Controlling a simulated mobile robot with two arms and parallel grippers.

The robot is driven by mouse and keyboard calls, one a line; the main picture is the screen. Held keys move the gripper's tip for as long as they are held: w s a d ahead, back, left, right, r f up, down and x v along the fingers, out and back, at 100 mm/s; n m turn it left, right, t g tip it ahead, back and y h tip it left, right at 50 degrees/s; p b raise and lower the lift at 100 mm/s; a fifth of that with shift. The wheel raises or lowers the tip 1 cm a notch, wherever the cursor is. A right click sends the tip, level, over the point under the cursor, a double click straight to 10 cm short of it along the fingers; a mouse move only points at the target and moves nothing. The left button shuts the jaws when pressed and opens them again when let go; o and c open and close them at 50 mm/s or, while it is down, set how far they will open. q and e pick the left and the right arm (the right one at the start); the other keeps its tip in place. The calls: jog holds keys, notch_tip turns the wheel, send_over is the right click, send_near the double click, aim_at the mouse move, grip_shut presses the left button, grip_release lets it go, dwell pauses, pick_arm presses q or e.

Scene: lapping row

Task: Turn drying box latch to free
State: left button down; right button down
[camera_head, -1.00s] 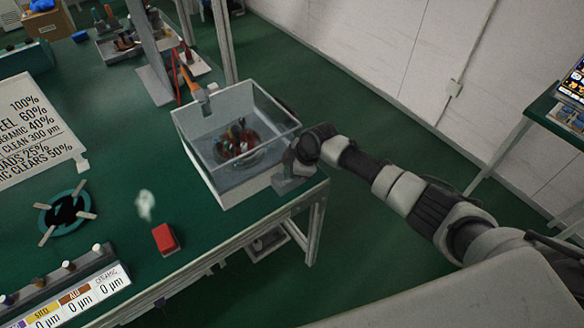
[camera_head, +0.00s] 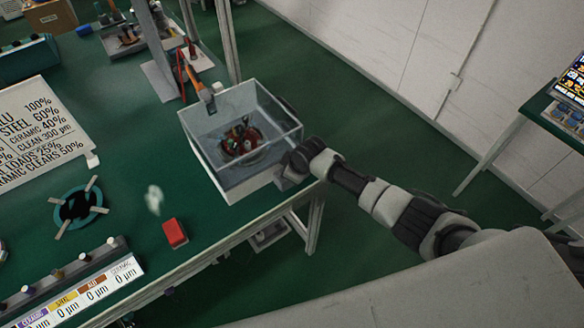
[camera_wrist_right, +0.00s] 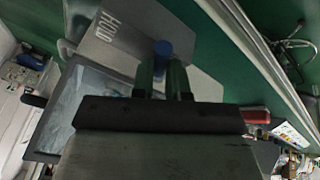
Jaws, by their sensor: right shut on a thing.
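The drying box (camera_head: 226,183) is a clear-walled box with a pale base at the corner of the green bench. Small red and dark parts (camera_head: 240,138) sit inside it. My right gripper (camera_head: 287,174) is at the box's near right side, and its fingers are hard to make out there. In the right wrist view the fingers (camera_wrist_right: 165,75) are close together on a round blue knob, the latch (camera_wrist_right: 163,49), beside a grey panel (camera_wrist_right: 118,44) with partly readable lettering. The latch's angle is hard to read. My left gripper is not in view.
A red block (camera_head: 174,233) and a teal ring fixture (camera_head: 78,207) lie left of the box. An orange-handled tool (camera_head: 205,94) stands at the box's back left edge. A labelled rack (camera_head: 85,288) is at the bench front. Open floor lies to the right.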

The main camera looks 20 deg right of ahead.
dwell(0.3)
jog(key=c, duration=1.1)
grip_release()
jog(key=v, duration=1)
jog(key=shift+s+d+r, duration=0.1)
jog(key=shift+s+r, duration=0.05)
jog(key=shift+r, duration=0.2)
jog(key=s+d+f+m+b, duration=0.15)
jog(key=s+f, duration=0.25)
jog(key=f, duration=0.5)
jog(key=s+d+f+m+h, duration=0.1)
jog(key=s+d+f+m, duration=0.2)
jog(key=f, duration=0.6)
jog(key=s+d+f+m+b, duration=0.1)
jog(key=s+d+f, duration=0.1)
jog(key=s+f, duration=0.5)
jog(key=s+f+g, duration=0.1)
jog(key=s+f, duration=0.5)
jog(key=s, duration=0.4)
jog(key=s+f+m+g, duration=0.1)
jog(key=s+f, duration=0.5)
jog(key=s, duration=0.5)
jog(key=s+f+m+g+h+b, duration=0.1)
jog(key=s+f, duration=0.5)
jog(key=s, duration=0.5)
jog(key=shift+s+d+m+g, duration=0.1)
jog(key=shift+m+g, duration=0.15)
jog(key=shift+g, duration=0.05)
